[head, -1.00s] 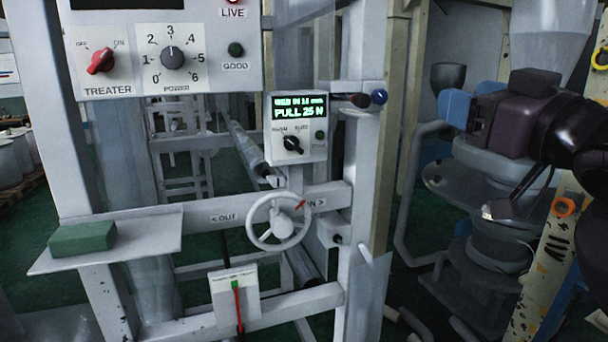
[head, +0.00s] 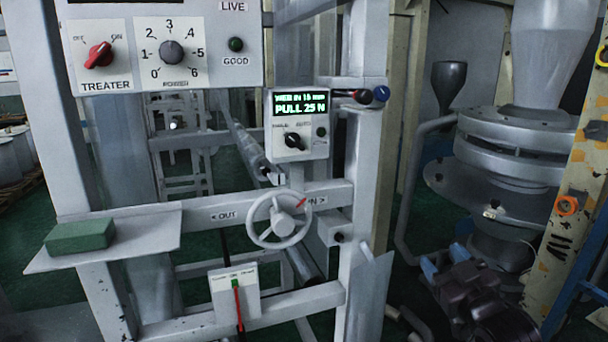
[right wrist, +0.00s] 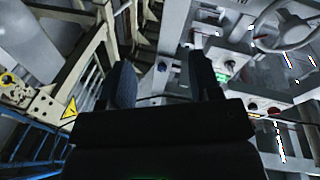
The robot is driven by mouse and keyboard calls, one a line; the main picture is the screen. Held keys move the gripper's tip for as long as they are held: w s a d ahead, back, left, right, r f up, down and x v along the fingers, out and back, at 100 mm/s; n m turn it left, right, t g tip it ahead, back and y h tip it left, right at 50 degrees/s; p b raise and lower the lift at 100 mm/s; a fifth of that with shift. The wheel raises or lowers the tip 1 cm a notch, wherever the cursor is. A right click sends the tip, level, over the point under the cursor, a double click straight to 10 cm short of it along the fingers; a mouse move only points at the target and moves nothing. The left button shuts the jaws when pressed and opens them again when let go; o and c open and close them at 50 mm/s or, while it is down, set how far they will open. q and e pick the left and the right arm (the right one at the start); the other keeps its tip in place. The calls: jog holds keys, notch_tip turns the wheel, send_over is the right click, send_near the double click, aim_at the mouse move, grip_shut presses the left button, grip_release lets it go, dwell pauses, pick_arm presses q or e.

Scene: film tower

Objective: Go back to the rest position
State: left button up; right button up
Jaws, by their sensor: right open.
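My right gripper (head: 445,261) is low at the right of the head view, with its blue fingertips apart and nothing seen between them. It is in front of the grey machine base, clear of the frame. In the right wrist view the two dark fingers of the gripper (right wrist: 162,78) stand wide apart and empty. My left gripper is in neither view. The white handwheel (head: 279,220) sits on the frame's crossbar, well to the left of my right gripper, and it also shows in the right wrist view (right wrist: 287,22).
The white frame post (head: 366,170) stands between the handwheel and my right arm. A lit display box (head: 300,125) reads PULL 25 N. A green block (head: 80,236) lies on a shelf (head: 150,236) at left. A pale yellow post (head: 570,170) stands at the right.

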jog(key=s+f+m+g+h, duration=0.1)
jog(key=s+f, duration=0.2)
jog(key=f, duration=0.4)
jog(key=s+d+f+m+g+h, duration=0.1)
jog(key=s+f, duration=0.2)
jog(key=f, duration=0.3)
jog(key=s+f+g, duration=0.1)
jog(key=s+f, duration=0.2)
jog(key=f, duration=0.4)
jog(key=s+f+m+g+h, duration=0.2)
jog(key=s+f+g, duration=0.2)
jog(key=s+f, duration=1)
jog(key=shift+s+d+f+m+b, duration=0.2)
jog(key=shift+s+d+m+b, duration=0.15)
jog(key=shift+s, duration=0.8)
